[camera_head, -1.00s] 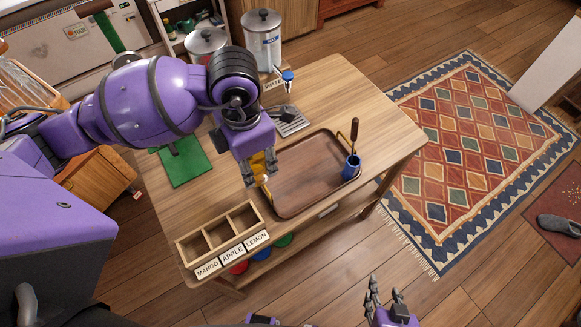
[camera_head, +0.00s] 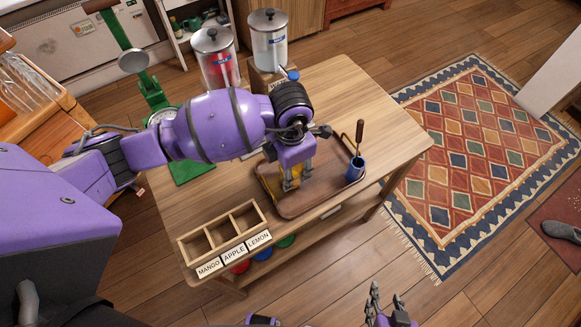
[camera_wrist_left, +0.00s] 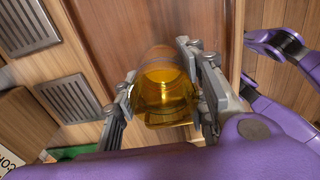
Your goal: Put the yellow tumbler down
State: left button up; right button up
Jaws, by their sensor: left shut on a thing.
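The yellow tumbler (camera_wrist_left: 163,92), clear amber glass, is between the fingers of my left gripper (camera_wrist_left: 160,98) in the left wrist view. In the head view my left gripper (camera_head: 291,184) is over the brown wooden tray (camera_head: 327,186), and the arm and fingers hide most of the tumbler. The gripper is shut on the tumbler. I cannot tell whether the tumbler touches the tray. My right gripper (camera_head: 387,303) is at the bottom edge of the head view, away from the table, with its fingers apart and nothing between them.
A blue cup (camera_head: 356,170) with a wooden-handled tool stands at the tray's right end. A three-part box (camera_head: 222,232) labelled mango, apple and lemon sits at the front left. Two dispensers (camera_head: 269,42) (camera_head: 215,60) stand at the back. The table's right side (camera_head: 390,125) is clear.

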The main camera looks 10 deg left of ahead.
pick_arm(q)
jog(key=o, duration=1.3)
jog(key=shift+f, duration=0.1)
notch_tip(320, 180, up, 12)
jog(key=shift+r, duration=0.25)
